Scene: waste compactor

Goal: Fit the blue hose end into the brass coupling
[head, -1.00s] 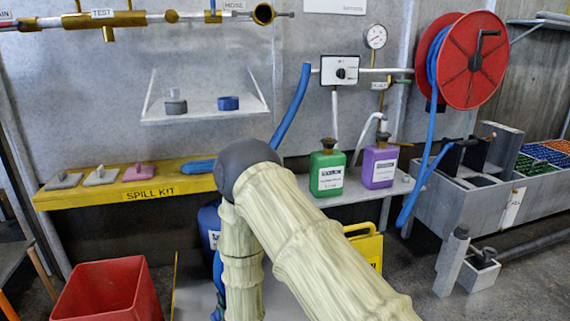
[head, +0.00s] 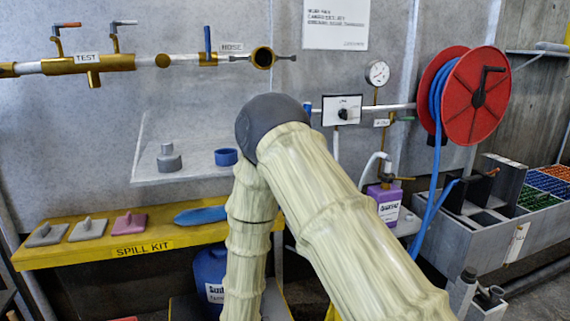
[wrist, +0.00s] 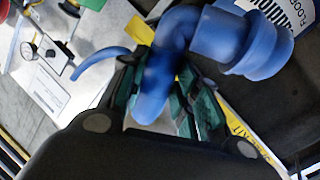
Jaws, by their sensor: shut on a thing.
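The brass coupling (head: 262,48) sits on the wall pipe beside the HOSE label in the head view. Its round open mouth faces outward and a lever sticks out on each side. My gripper (wrist: 155,85) shows in the wrist view, with teal fingers shut on the blue hose (wrist: 160,70). A thinner length of the hose curves out past the fingers to the left. In the head view my arm hides the gripper and most of the held hose. Only a short blue piece (head: 308,110) shows right of my arm's dark joint, below and right of the coupling.
A red reel (head: 475,95) carries more blue hose at the right. A shelf (head: 160,172) with a grey fitting and blue ring juts from the wall below the coupling. The yellow spill-kit ledge (head: 60,255) and a blue jug (head: 208,268) are lower left.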

